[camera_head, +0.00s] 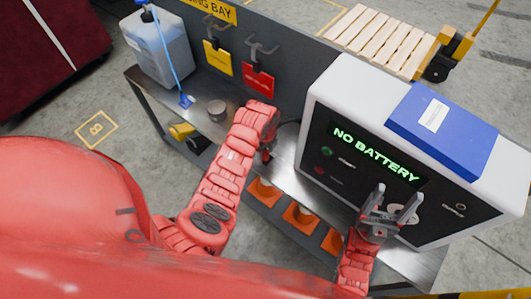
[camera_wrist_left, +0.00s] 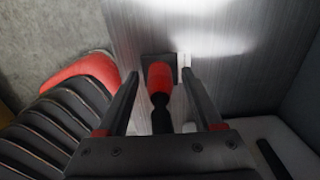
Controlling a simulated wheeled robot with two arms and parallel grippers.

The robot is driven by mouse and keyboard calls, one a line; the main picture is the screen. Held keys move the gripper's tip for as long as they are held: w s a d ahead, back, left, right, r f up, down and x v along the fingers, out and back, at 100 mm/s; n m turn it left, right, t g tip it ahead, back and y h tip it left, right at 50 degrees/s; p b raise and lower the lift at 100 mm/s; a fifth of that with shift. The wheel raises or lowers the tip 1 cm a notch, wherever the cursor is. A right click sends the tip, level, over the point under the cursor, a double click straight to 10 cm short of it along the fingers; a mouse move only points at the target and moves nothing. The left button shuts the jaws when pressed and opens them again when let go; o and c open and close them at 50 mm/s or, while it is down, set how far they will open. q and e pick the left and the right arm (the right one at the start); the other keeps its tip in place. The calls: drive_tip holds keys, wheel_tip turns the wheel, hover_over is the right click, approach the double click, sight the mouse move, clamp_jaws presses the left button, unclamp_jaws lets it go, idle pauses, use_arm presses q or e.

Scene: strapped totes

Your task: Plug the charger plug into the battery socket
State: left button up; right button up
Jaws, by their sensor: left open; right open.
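In the left wrist view, a red and black plug-like piece (camera_wrist_left: 159,78), seemingly the charger plug, stands between the fingers of my left gripper (camera_wrist_left: 160,75). The fingers are apart, with gaps on both sides of it. A dark square base lies behind its red end. In the head view my left gripper (camera_head: 267,155) points down over the metal bench, mostly hidden by its own arm. My right gripper (camera_head: 392,207) is open and empty in front of the white charger cabinet (camera_head: 335,90), whose screen reads "NO BATTERY". I cannot make out a battery socket.
The metal bench (camera_head: 290,160) is narrow, with a dark panel behind it. A blue box (camera_head: 440,128) lies on the cabinet. A grey can (camera_head: 217,110) and a translucent container (camera_head: 158,50) stand to the left. Yellow and red tags (camera_head: 258,81) hang behind.

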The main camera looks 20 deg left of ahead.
use_arm(q)
drive_tip(key=shift+f+b, duration=0.1)
drive_tip(key=shift+b, duration=0.3)
clamp_jaws()
idle(0.4)
idle(1.0)
drive_tip(key=shift+r, duration=0.25)
drive_tip(key=shift+r+p, duration=0.7)
drive_tip(key=shift+r, duration=2.15)
